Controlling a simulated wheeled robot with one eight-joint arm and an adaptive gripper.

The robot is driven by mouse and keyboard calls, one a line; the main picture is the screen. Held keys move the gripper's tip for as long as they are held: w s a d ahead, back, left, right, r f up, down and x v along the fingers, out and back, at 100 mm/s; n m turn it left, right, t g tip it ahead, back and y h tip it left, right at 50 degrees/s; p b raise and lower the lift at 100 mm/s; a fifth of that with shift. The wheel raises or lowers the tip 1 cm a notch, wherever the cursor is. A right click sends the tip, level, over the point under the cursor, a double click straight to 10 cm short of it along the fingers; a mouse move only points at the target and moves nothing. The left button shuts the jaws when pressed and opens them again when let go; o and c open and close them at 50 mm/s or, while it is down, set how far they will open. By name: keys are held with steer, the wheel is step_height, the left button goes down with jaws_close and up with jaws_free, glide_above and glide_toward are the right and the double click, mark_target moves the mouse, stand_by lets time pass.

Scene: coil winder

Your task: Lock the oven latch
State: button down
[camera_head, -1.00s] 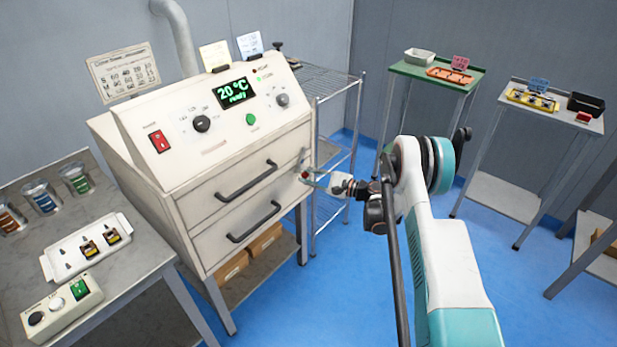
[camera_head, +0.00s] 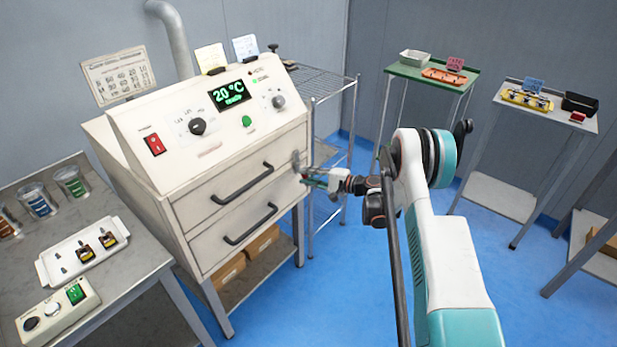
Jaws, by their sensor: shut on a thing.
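The oven (camera_head: 215,150) is a cream cabinet with a sloped control panel; its display reads "20 °C ready". Its two drawer-like fronts, each with a dark bar handle, look closed. The oven latch (camera_head: 296,160) shows as a small grey upright piece at the right edge of the upper front. My gripper (camera_head: 307,178) reaches in from the right and is shut on the latch, just below that grey piece. The fingers hide the gripped part, and I cannot tell whether the latch is fully engaged.
A wire rack (camera_head: 325,85) stands close behind the gripper. A grey bench (camera_head: 140,245) at left holds jars, a white tray (camera_head: 45,270) and a button box (camera_head: 58,312). A green table (camera_head: 400,70) and a grey table (camera_head: 590,122) stand at the back right. Blue floor between is clear.

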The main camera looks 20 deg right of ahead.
stand_by(0.3)
steer(key=c, duration=1.3)
jaws_free()
steer(key=shift+c, duration=0.2)
steer(key=v, duration=1.2)
